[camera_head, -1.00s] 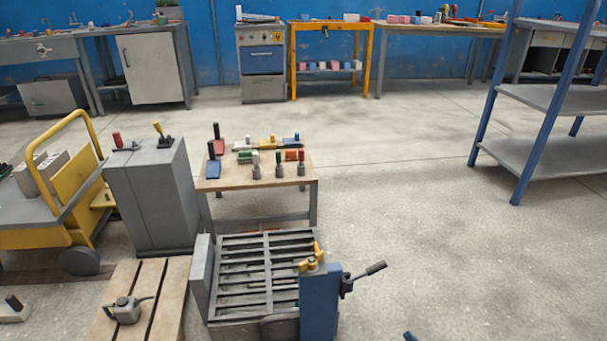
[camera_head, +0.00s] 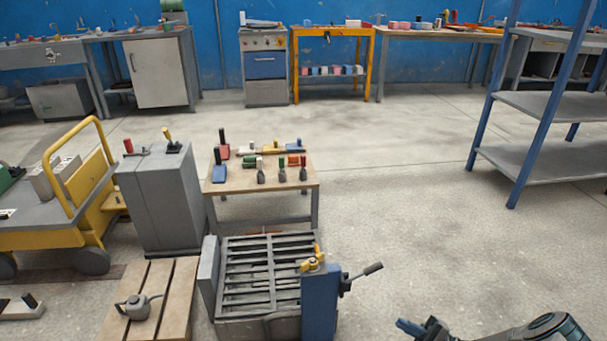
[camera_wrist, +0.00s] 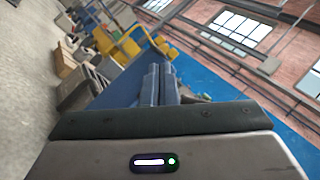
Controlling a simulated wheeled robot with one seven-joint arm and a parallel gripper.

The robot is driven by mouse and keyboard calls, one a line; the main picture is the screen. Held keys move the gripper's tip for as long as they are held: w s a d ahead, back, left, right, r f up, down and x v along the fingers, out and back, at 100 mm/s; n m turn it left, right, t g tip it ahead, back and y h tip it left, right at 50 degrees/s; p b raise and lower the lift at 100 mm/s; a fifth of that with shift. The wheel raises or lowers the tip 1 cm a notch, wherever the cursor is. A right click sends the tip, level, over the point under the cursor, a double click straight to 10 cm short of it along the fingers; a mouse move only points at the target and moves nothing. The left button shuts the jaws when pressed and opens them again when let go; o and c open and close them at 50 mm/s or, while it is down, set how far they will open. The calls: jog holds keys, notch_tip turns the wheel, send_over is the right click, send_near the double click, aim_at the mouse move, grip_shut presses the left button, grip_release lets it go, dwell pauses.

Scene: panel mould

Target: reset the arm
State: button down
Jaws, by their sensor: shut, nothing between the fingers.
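My gripper (camera_head: 409,327) shows at the bottom right of the head view, in front of the floor and right of the slatted metal mould (camera_head: 265,290). Its blue fingers point left. In the wrist view the two fingers (camera_wrist: 159,82) lie side by side, shut with nothing between them. My arm reaches in from the lower right corner of the head view. My gripper is apart from the things around it, as far as I can see.
A blue post with a lever (camera_head: 322,300) stands at the mould's right side. A small tool table (camera_head: 263,190), a grey cabinet (camera_head: 160,205), a yellow cart (camera_head: 85,220) and a wooden pallet (camera_head: 178,295) stand left. A blue shelf (camera_head: 545,105) stands right. Open floor (camera_head: 430,230) lies between.

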jog(key=s+a+r+n+g+h+p, duration=0.1)
jog(key=a+r+n+g+h+p, duration=0.25)
jog(key=r, duration=0.75)
jog(key=s+a+r+n+g+h+p, duration=0.1)
jog(key=a+r+g+h+p, duration=0.3)
jog(key=r+p, duration=0.55)
jog(key=s+a+r+n+g+h+p, duration=0.2)
jog(key=r+g+h, duration=0.25)
jog(key=r, duration=0.85)
jog(key=s+a+r+n+t+h+p, duration=0.1)
jog(key=s+r+t+h+p, duration=0.1)
jog(key=r+p, duration=0.4)
jog(key=s+a+r+n+t+h+p, duration=0.1)
jog(key=s+r+t+h+p, duration=0.2)
jog(key=r, duration=1.3)
jog(key=s+a+r+n+t+h+p, duration=0.1)
jog(key=s+r+t+h+p, duration=0.2)
jog(key=s+r+p, duration=0.4)
jog(key=shift+a+r+h+p, duration=0.25)
jog(key=shift+r+h+p, duration=0.65)
jog(key=shift+r, duration=1)
